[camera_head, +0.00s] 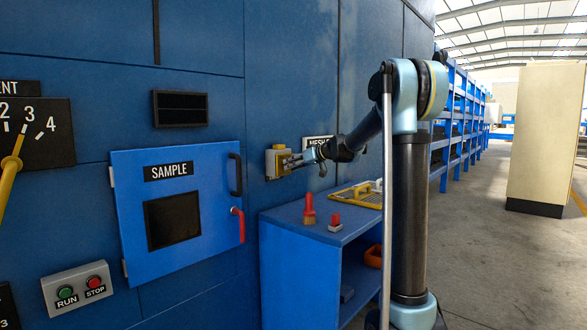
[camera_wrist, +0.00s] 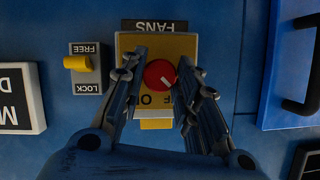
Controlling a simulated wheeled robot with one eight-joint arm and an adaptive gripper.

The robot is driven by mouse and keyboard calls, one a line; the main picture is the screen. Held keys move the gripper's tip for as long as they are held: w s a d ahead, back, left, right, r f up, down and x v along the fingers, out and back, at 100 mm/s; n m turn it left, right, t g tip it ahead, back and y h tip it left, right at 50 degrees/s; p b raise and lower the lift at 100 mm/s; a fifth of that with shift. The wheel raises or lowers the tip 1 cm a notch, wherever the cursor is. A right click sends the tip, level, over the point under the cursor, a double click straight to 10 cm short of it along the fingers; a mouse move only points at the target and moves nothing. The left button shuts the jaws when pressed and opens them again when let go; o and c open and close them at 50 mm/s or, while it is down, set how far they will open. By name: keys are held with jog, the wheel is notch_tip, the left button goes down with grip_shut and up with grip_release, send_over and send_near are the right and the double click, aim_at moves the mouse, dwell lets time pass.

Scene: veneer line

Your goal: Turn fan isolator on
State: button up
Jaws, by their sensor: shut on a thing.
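The fan isolator is a yellow box (camera_wrist: 127,42) on the blue wall with a round red knob (camera_wrist: 159,74). A FANS label (camera_wrist: 155,26) appears upside down beside it in the wrist view. My gripper (camera_wrist: 160,77) is shut on the red knob, with one finger on each side. A pale mark on the knob points toward the lower right of the wrist view. The lettering below the knob is partly hidden by the fingers. In the head view the yellow box (camera_head: 271,162) sits right of the SAMPLE door, with my gripper (camera_head: 288,163) against its front.
A FREE/LOCK latch (camera_wrist: 82,64) with a yellow lever is close beside the isolator. The blue SAMPLE door (camera_head: 130,190) has a dark handle. A blue cabinet (camera_head: 285,218) below bears a red brush, a small red-topped item and a yellow frame. Open floor lies right.

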jog(key=shift+w+d+f+m+g+y, duration=0.15)
jog(key=shift+m+g+y, duration=0.2)
jog(key=shift+m+y, duration=1.4)
jog(key=shift+w+f+m+g+y, duration=0.15)
jog(key=shift+m+g+y, duration=0.3)
jog(key=shift+m, duration=2.45)
jog(key=shift+d+f+m+g+y, duration=0.25)
jog(key=shift+m+y, duration=0.85)
jog(key=shift+m, duration=1.25)
jog(key=shift+a, duration=0.15)
jog(key=o, duration=1.1)
